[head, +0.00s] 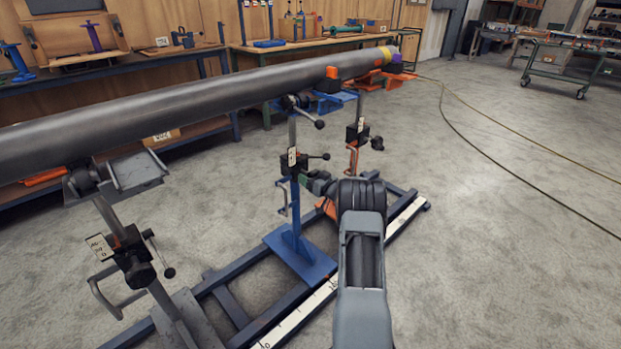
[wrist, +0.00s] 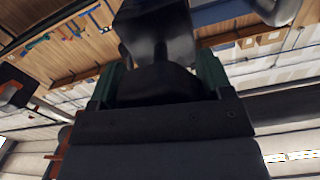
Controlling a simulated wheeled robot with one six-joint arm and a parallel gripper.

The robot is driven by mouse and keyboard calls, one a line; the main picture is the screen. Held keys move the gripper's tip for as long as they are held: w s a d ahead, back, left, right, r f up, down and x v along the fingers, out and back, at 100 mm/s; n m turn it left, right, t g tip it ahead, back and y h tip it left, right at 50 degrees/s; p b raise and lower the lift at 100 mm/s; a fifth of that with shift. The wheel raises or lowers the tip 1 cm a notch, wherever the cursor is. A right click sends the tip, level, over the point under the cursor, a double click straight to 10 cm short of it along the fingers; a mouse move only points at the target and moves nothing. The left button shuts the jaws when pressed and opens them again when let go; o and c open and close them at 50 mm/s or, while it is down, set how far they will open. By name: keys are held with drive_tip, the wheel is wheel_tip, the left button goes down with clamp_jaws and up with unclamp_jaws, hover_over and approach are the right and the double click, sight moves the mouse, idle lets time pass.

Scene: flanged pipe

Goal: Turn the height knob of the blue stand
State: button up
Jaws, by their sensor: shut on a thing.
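The blue stand (head: 301,258) stands mid-frame in the head view, with a blue foot, an upright post and a black clamp block (head: 286,166) with a white scale label. My gripper (head: 309,180) reaches this block from the right, just below its ball-ended lever (head: 325,156). In the wrist view its green fingers are shut on a black knob (wrist: 160,80), one finger at each side. In the head view the knob is mostly hidden by my gripper and cannot be made out clearly.
A long grey pipe (head: 180,105) lies across the stands, above and left of my gripper. A grey stand (head: 130,255) is at front left, another clamp (head: 357,133) behind. A floor rail with a scale (head: 297,317) runs below.

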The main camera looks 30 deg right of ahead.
drive_tip(key=shift+n, duration=0.3)
drive_tip(key=n+b, duration=0.3)
drive_tip(key=n, duration=0.1)
drive_tip(key=shift+f, duration=0.15)
drive_tip(key=n+b, duration=0.4)
drive_tip(key=n, duration=0.2)
drive_tip(key=shift+d+n+b, duration=0.15)
drive_tip(key=shift+n+b, duration=0.25)
drive_tip(key=n+b, duration=0.3)
drive_tip(key=n, duration=0.2)
drive_tip(key=shift+r, duration=0.2)
drive_tip(key=n, duration=0.5)
drive_tip(key=shift+r+b, duration=0.15)
drive_tip(key=shift+b, duration=0.15)
drive_tip(key=shift+n, duration=0.3)
drive_tip(key=o, duration=0.9)
